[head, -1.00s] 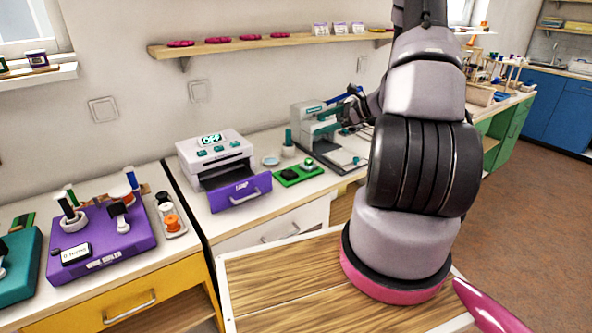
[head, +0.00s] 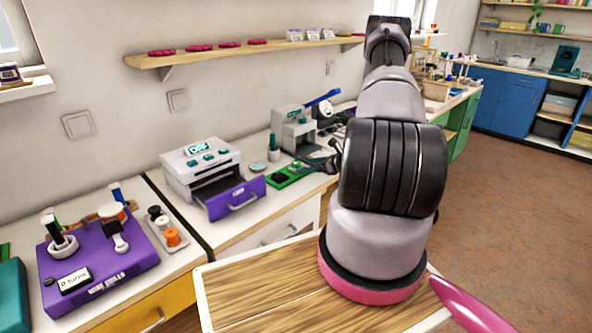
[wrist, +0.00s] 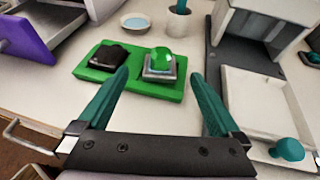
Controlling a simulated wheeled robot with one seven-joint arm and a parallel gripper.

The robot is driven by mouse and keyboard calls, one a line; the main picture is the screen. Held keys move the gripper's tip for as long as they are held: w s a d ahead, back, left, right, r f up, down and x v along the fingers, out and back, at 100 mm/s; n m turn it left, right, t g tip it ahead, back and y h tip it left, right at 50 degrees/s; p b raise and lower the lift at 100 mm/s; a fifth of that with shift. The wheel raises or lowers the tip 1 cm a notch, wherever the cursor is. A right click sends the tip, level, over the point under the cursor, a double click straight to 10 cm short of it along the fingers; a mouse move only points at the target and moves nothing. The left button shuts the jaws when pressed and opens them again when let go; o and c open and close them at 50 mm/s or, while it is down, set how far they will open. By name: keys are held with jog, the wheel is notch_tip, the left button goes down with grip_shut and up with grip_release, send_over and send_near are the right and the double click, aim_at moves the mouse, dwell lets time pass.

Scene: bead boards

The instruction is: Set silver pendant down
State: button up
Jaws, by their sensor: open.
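The silver pendant (wrist: 160,65), a small silver square with a round green stone on it, rests on the right part of a green tray (wrist: 92,68) in the wrist view. A dark piece (wrist: 120,54) lies on the tray's left part. My gripper (wrist: 163,82) is open, its teal fingers apart on either side of the pendant's line and not touching it. In the head view, my gripper (head: 325,165) is small and dark beside the green tray (head: 300,178); its fingers are hard to make out there.
A white machine with an open purple drawer (head: 236,197) stands left of the tray. A press-like machine with a blue lever (head: 322,97) stands behind. A shallow dish (wrist: 136,22) and a pale tray with a teal knob (wrist: 287,149) are close by.

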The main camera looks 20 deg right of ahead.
aim_at(300, 166)
jog(key=x, duration=0.5)
jog(key=shift+r, duration=0.1)
grip_shut()
